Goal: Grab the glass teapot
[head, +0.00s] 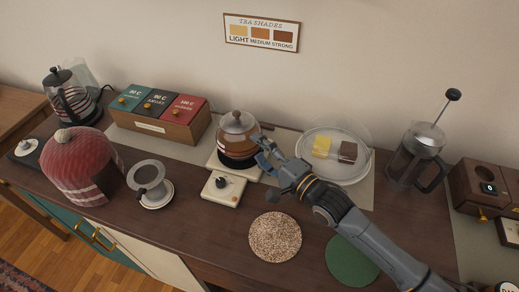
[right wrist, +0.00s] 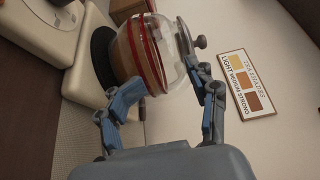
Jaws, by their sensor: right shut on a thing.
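The glass teapot (head: 238,128) is clear with a lid and knob, and holds brown tea. It is upright over a cream warmer (head: 213,163) with a dark plate, near the middle of the counter. I cannot tell whether it touches the plate. My right gripper (head: 265,152) is at the teapot's right side, shut on it. In the right wrist view the fingers (right wrist: 160,62) lie on either side of the teapot (right wrist: 147,55), which shows red bands. The teapot's handle is hard to make out. My left gripper is not in view.
A tea box (head: 158,130) stands behind left, with a red cozy (head: 72,160) and a strainer (head: 148,178) at left. A glass-covered plate (head: 358,172) and French press (head: 417,155) stand right. Cork (head: 275,237) and green (head: 348,262) mats lie in front.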

